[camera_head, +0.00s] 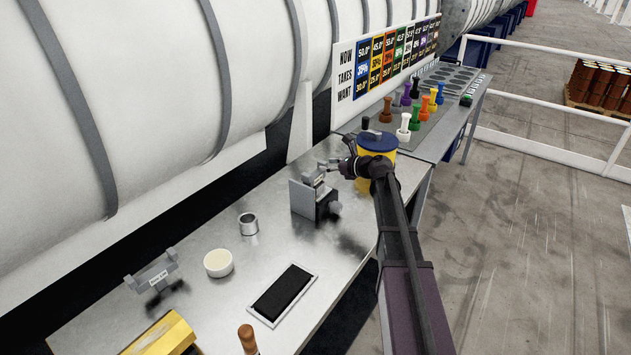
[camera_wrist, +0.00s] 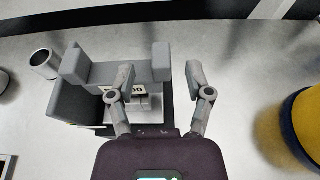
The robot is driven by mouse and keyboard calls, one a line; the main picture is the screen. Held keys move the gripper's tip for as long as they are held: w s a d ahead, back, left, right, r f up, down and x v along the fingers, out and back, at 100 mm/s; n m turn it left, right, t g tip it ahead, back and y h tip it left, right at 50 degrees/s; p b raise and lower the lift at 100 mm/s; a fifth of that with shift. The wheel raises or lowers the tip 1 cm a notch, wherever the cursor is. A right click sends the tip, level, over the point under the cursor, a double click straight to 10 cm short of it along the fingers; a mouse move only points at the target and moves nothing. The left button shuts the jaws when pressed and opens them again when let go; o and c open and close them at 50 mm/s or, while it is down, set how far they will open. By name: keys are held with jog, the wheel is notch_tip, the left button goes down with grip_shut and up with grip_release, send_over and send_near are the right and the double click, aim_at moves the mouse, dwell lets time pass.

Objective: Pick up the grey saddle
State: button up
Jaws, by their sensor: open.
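A grey saddle with two raised ends and a pale label sits on a grey angled fixture (camera_head: 302,200). In the wrist view this saddle (camera_wrist: 112,72) lies ahead and left of centre, above the fixture (camera_wrist: 78,107). My gripper (camera_head: 333,167) is open beside the top of the fixture. In the wrist view, the left finger of my gripper (camera_wrist: 160,72) overlaps the saddle's middle and label. The right finger is to the right of its right raised end, which shows between the fingers. I cannot tell whether they touch.
Another grey labelled cradle (camera_head: 152,274) stands at the table's left. A yellow drum with a blue lid (camera_head: 377,143) stands close behind my gripper, near coloured pegs.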

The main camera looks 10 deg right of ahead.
jog(key=shift+b+x, duration=0.3)
jog(key=shift+x, duration=1.1)
grip_shut()
